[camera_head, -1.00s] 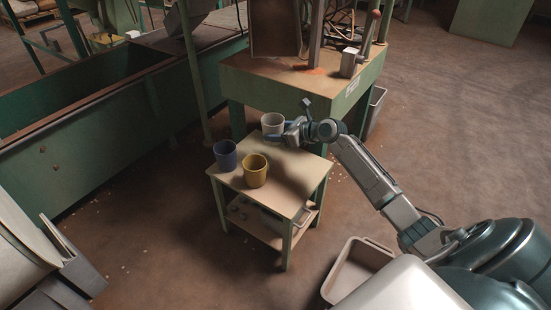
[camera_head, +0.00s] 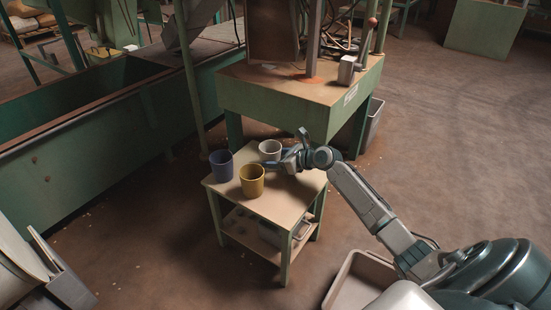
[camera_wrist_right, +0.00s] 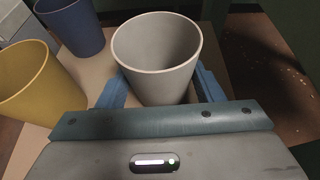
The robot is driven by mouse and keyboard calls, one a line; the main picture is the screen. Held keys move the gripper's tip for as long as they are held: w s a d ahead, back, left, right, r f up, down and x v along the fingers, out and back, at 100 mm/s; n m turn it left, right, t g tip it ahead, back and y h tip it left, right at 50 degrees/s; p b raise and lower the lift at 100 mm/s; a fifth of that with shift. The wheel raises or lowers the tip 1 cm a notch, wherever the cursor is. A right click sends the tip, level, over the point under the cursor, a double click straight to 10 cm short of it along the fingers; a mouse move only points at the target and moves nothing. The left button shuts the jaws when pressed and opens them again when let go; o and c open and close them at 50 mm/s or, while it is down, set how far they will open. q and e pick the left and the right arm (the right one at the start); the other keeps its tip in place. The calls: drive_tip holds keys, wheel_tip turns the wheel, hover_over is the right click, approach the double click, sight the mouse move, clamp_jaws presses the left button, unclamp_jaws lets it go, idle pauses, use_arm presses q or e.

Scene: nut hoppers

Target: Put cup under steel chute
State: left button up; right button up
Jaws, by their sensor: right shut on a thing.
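A pale grey cup (camera_head: 270,150) is upright at the far side of a small table (camera_head: 283,208). My right gripper (camera_head: 280,160) is shut on it. In the right wrist view the grey cup (camera_wrist_right: 157,60) sits between the two blue fingers. I cannot tell whether its base touches the tabletop. A blue cup (camera_head: 221,166) and a yellow cup (camera_head: 252,180) stand on the table to its left and nearer. A sloping grey metal chute (camera_head: 176,27) shows at the top left, over the green trough. My left gripper is not in view.
A green stand (camera_head: 285,105) with a post and machinery rises just behind the table. A long green trough (camera_head: 100,150) runs along the left. A grey bin (camera_head: 373,122) stands beyond the stand. Open floor lies to the right.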

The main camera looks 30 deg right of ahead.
drive_tip(key=o, duration=0.9)
drive_tip(key=shift+o, duration=0.2)
drive_tip(key=shift+r, duration=0.1)
